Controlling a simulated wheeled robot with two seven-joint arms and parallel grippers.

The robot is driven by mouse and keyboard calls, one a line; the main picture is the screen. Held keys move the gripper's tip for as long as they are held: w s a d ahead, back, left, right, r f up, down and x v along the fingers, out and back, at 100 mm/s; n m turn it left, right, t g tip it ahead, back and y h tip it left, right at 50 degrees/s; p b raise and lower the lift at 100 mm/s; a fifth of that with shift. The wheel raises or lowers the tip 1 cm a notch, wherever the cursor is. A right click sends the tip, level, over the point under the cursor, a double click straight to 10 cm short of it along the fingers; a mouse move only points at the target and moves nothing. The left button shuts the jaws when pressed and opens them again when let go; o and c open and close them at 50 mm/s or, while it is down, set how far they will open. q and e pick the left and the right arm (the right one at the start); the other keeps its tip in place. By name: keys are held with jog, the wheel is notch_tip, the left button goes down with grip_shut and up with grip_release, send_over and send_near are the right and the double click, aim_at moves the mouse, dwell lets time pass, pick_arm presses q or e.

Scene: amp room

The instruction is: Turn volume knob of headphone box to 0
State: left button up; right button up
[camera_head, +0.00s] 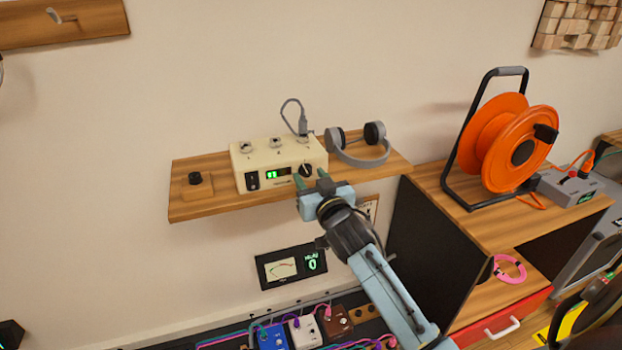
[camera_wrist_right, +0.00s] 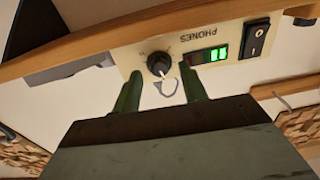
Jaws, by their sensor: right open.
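The cream headphone box (camera_head: 262,150) stands on a wooden wall shelf. In the right wrist view, the picture is upside down; the knob (camera_wrist_right: 159,64), with a white pointer mark, shows between and beyond the green fingertips of my right gripper (camera_wrist_right: 159,88). The fingers appear apart from it. My left gripper is not in view.
Grey headphones (camera_head: 362,145) lie on the shelf (camera_head: 215,205) right of the box; a small black knob-like thing (camera_head: 195,178) is at left. An orange cable reel (camera_head: 508,145) stands on a cabinet at right. A meter panel (camera_head: 290,266) and pedals are below.

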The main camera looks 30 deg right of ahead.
jog(key=shift+w, duration=0.25)
grip_shut()
